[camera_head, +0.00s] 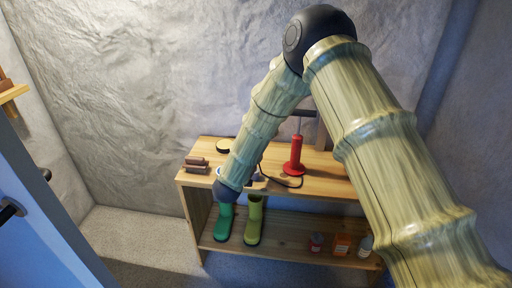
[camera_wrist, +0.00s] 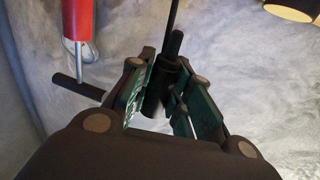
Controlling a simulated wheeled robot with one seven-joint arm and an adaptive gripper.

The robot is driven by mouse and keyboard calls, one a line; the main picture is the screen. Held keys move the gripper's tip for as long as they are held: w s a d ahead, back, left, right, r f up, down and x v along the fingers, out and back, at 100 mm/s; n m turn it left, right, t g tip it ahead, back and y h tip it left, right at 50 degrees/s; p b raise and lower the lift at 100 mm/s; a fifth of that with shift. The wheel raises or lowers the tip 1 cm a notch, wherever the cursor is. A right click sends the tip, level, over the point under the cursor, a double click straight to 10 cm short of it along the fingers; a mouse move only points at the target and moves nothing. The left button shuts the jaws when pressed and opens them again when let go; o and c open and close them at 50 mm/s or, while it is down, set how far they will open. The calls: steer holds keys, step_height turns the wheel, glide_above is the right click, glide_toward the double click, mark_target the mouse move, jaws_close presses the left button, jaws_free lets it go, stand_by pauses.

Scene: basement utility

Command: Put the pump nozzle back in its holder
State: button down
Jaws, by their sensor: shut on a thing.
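The red floor pump (camera_head: 295,154) stands upright on the wooden bench, with a round red base and a black T-handle on top. In the wrist view the pump (camera_wrist: 78,20) is at the upper left, upside down. My gripper (camera_wrist: 168,80) is shut on the black pump nozzle (camera_wrist: 155,98), which sits between its green-padded fingers. A thin black hose or rod shows above it in the wrist view. In the head view my gripper (camera_head: 257,184) is mostly hidden by my arm, low over the bench front, left of the pump. I cannot make out the holder.
The bench top (camera_head: 325,178) also holds brown blocks (camera_head: 196,165) and a round yellow-topped item (camera_head: 223,145). Green boots (camera_head: 253,222) and small containers (camera_head: 341,244) stand on the lower shelf. A rough wall is behind. A blue cabinet (camera_head: 40,200) is at left.

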steer(key=shift+f, duration=0.1)
steer(key=shift+f+b, duration=1.15)
steer(key=shift+f, duration=1.2)
steer(key=shift+f+b, duration=0.55)
steer(key=shift+f, duration=1.15)
stand_by(0.3)
steer(key=c, duration=1.2)
jaws_free()
steer(key=shift+c, duration=0.2)
steer(key=shift+s+a, duration=0.1)
steer(key=v, duration=1.1)
steer(key=shift+s+a, duration=0.25)
steer(key=shift+s, duration=0.05)
